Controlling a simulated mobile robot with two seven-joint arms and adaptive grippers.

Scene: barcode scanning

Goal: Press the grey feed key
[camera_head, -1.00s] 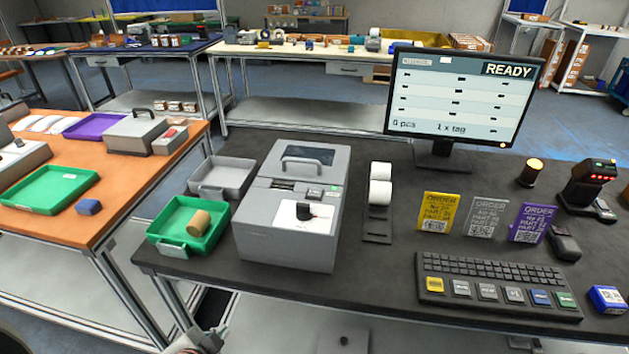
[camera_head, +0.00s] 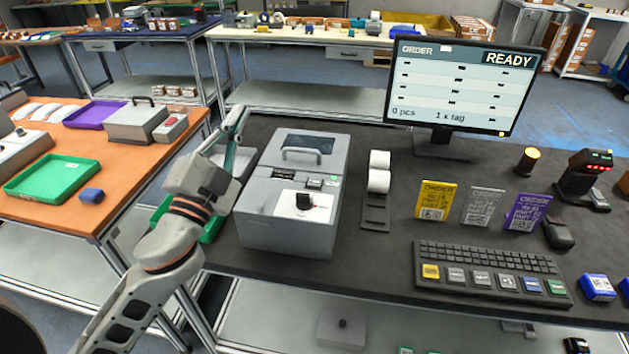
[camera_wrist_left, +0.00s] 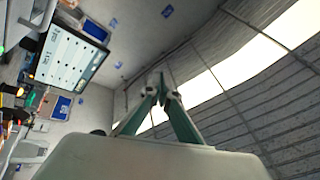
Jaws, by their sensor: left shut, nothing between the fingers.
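The grey printer (camera_head: 292,225) stands on the dark table, with a black knob (camera_head: 304,201) on its white front panel. A small light grey key (camera_head: 314,184) sits above that panel, beside a green-marked one; its lettering is too small to read, so I cannot confirm it is the feed key. My left gripper (camera_head: 241,112) is raised left of the printer, pointing up and away, apart from the keys. In the left wrist view its fingertips (camera_wrist_left: 159,84) meet with nothing between them. My right gripper is not in view.
A grey tray and a green tray (camera_head: 211,229) left of the printer are partly hidden by my arm. Right of the printer are white rolls (camera_head: 379,181), a monitor (camera_head: 462,88) reading READY, order cards, a keyboard (camera_head: 488,262) with coloured keys, and a scanner (camera_head: 583,180).

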